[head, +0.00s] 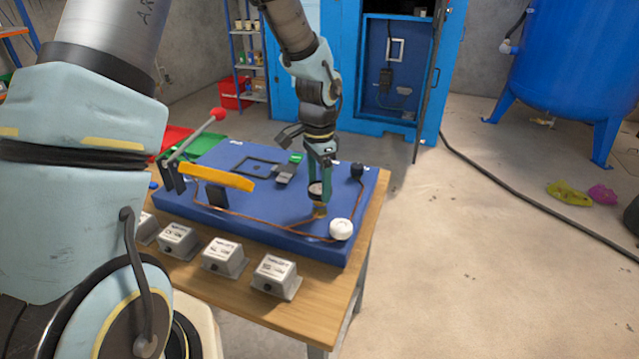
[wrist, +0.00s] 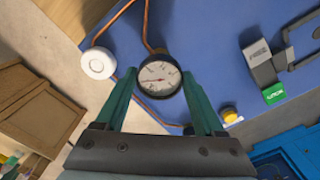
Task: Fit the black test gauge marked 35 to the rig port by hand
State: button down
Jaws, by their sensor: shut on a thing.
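The gauge (wrist: 158,80) has a white dial and black rim; it sits between the green fingers of my gripper (wrist: 159,73) in the wrist view. Its marking is too small to read. In the head view the gauge (head: 316,188) is held upright, with my gripper (head: 319,180) shut on it from above. A brass port (head: 320,211) is directly below the gauge, where copper pipes meet on the blue rig board (head: 270,218). I cannot tell whether the gauge stem is seated in it.
A white round knob (head: 341,229) and a black knob (head: 357,170) are close by on the board. A red-knobbed lever (head: 218,114) and yellow bar (head: 217,177) stand left. Several grey boxes (head: 276,276) line the wooden table's front edge. The floor on the right is mostly clear.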

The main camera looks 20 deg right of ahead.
jog(key=m, duration=0.7)
jog(key=shift+f+m, duration=0.1)
jog(key=shift+m, duration=0.2)
grip_release()
jog(key=n, duration=0.6)
jog(key=shift+d, duration=0.1)
jog(key=n, duration=0.6)
jog(key=shift+s+n, duration=0.1)
jog(key=shift+n, duration=0.2)
jog(key=n, duration=1.8)
jog(key=shift+d, duration=0.15)
jog(key=n, duration=1.1)
jog(key=shift+n, duration=0.4)
jog(key=n, duration=0.5)
jog(key=shift+p, duration=0.55)
